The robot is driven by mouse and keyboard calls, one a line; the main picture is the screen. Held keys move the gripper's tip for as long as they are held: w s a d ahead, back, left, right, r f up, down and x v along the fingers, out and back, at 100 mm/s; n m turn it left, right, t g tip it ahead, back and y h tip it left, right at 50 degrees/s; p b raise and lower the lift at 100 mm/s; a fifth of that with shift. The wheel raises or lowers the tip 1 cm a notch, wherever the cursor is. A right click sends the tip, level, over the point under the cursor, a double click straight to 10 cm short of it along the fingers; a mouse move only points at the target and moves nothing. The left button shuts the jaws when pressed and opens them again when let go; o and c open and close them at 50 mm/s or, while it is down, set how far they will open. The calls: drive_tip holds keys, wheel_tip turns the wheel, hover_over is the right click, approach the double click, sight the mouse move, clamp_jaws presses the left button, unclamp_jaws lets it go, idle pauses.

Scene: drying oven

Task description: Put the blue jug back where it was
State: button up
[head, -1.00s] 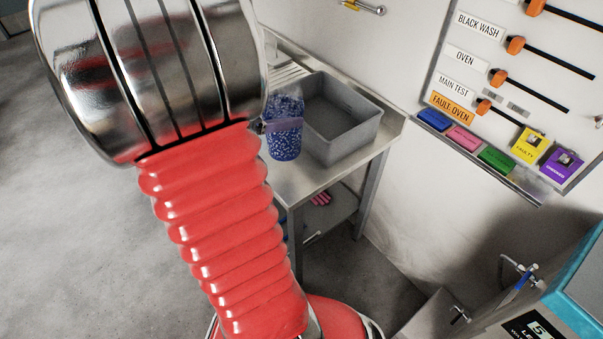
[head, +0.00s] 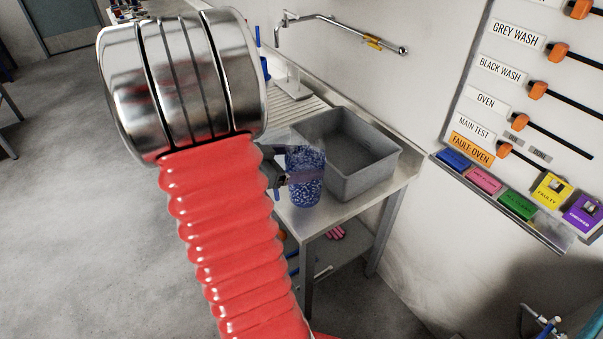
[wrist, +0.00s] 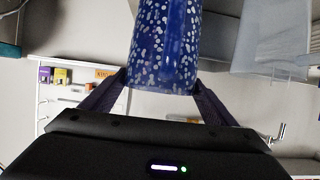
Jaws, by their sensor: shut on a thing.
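The blue jug (head: 306,182), speckled with white, shows in the head view in front of the grey basin on the steel bench (head: 333,212). My gripper (head: 283,180) is at its left side, partly hidden behind my red arm. In the wrist view the jug (wrist: 166,45) stands between the two dark fingers of my gripper (wrist: 163,90), which are shut on it. Whether the jug's base touches the bench or hangs just above it, I cannot tell.
The grey basin (head: 345,178) fills much of the bench right beside the jug. A ribbed draining area (head: 290,112) and a wall tap (head: 372,42) lie behind. A wall board (head: 500,110) with labelled orange sliders is at right. Pink gloves (head: 336,233) lie on the lower shelf.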

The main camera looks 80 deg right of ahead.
idle(0.3)
drive_tip(key=shift+f, duration=2.05)
drive_tip(key=o, duration=2.1)
drive_tip(key=shift+f, duration=0.15)
drive_tip(key=v, duration=1.2)
